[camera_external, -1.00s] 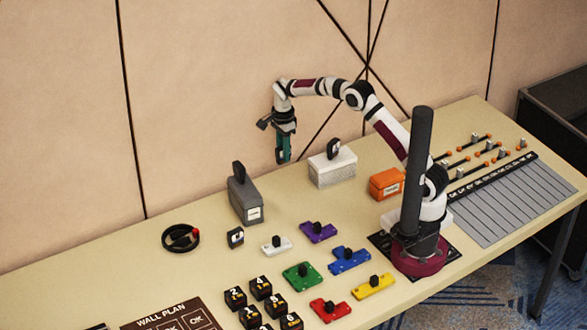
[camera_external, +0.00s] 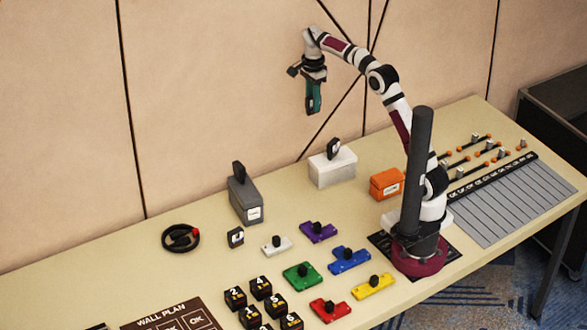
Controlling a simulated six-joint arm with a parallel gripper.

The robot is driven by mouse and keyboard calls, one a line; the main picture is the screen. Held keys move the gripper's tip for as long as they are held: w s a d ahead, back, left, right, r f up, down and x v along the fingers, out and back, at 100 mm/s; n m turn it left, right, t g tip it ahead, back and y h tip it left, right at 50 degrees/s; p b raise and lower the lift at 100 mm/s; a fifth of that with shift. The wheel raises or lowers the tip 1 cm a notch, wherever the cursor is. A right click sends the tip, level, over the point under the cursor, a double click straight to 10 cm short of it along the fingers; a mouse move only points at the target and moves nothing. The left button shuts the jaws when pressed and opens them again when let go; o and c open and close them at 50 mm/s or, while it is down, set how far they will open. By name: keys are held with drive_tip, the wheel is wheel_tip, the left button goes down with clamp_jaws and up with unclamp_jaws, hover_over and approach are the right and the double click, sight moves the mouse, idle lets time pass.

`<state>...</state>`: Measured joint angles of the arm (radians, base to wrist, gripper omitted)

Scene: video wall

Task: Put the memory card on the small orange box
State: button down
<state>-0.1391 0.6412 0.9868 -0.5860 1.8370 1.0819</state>
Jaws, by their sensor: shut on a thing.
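My gripper (camera_external: 312,108) is high above the back of the table, pointing down, with teal fingers. It is shut on a small dark thing, apparently the memory card (camera_external: 314,103), mostly hidden between the fingers. The small orange box (camera_external: 387,184) stands on the table to the right of and below my gripper, beside my arm's base. It has a pale label on its front, and its top looks bare. My gripper is well apart from it.
A white box (camera_external: 332,171) and a grey box (camera_external: 246,203) each carry an upright black piece. A small black block (camera_external: 235,237) and a black ring (camera_external: 180,238) lie at left. Coloured knobbed pieces (camera_external: 302,275) and numbered cubes (camera_external: 260,288) fill the front.

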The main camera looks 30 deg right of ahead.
drive_tip(key=s+d+r, duration=0.1)
drive_tip(key=s+d, duration=0.4)
drive_tip(key=d, duration=0.3)
drive_tip(key=s+d, duration=0.5)
drive_tip(key=d, duration=0.4)
drive_tip(key=s+d+f, duration=0.1)
drive_tip(key=s+d, duration=0.2)
drive_tip(key=s, duration=0.6)
drive_tip(key=s+d+f, duration=0.1)
drive_tip(key=s+d, duration=0.3)
drive_tip(key=s, duration=0.4)
drive_tip(key=shift+m, duration=0.3)
drive_tip(key=w+a+f, duration=0.2)
drive_tip(key=f, duration=0.2)
drive_tip(key=w+a+f, duration=0.3)
drive_tip(key=f, duration=0.1)
drive_tip(key=w+a+f, duration=0.2)
drive_tip(key=f, duration=0.2)
drive_tip(key=shift+w+a+f, duration=0.2)
drive_tip(key=shift+w+a, duration=0.15)
hover_over(388, 175)
drive_tip(key=shift+a+f, duration=0.1)
drive_tip(key=shift+f, duration=2)
drive_tip(key=shift+f, duration=0.1)
